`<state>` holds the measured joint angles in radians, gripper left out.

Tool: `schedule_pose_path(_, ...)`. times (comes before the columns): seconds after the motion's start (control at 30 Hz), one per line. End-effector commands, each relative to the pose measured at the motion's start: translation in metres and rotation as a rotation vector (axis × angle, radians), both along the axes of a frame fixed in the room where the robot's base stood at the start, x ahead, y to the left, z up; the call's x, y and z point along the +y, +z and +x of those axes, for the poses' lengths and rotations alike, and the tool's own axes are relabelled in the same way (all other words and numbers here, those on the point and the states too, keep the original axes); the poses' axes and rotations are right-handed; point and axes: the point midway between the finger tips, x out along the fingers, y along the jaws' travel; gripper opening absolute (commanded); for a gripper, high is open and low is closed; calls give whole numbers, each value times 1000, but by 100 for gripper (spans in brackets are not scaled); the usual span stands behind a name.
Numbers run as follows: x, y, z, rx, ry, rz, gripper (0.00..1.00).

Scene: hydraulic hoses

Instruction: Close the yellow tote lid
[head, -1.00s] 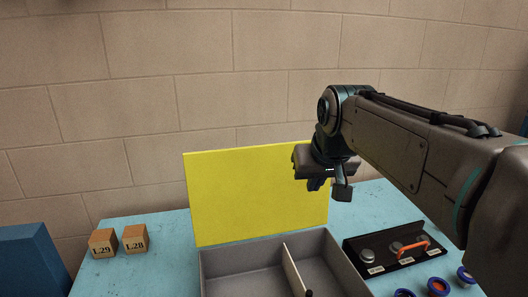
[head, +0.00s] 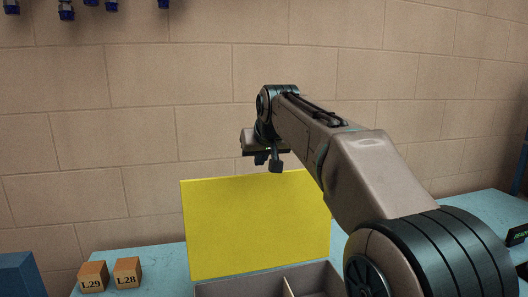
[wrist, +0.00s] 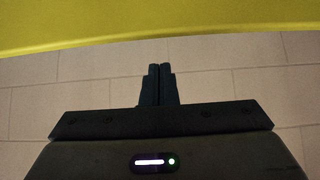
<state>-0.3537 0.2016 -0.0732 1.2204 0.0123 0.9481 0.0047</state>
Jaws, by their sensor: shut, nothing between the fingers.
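The yellow lid (head: 255,228) stands upright at the back of the grey tote (head: 238,290) in the head view, so the tote is open. Only the tote's top part and a divider show at the bottom edge. My gripper (head: 267,165) is shut and empty, close to the lid's top edge. In the wrist view the shut fingers (wrist: 158,70) point toward the yellow lid (wrist: 150,18), which fills the top of the picture. A gap of wall shows between the fingertips and the lid, and I cannot tell the exact distance.
Two wooden blocks marked L29 (head: 93,277) and L28 (head: 127,272) stand on the blue table (head: 160,258), left of the tote. A blue box (head: 20,275) is at far left. A brick wall (head: 120,150) rises behind. My arm hides much of the right side.

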Motion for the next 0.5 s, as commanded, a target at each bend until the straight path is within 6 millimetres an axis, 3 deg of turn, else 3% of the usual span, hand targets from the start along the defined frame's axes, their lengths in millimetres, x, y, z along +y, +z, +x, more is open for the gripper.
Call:
schedule_pose_path(0.17, 8, -29, 27, 2, 0, -2, 0)
schedule_pose_path(0.5, -2, -32, -6, -2, 0, 1, 0)
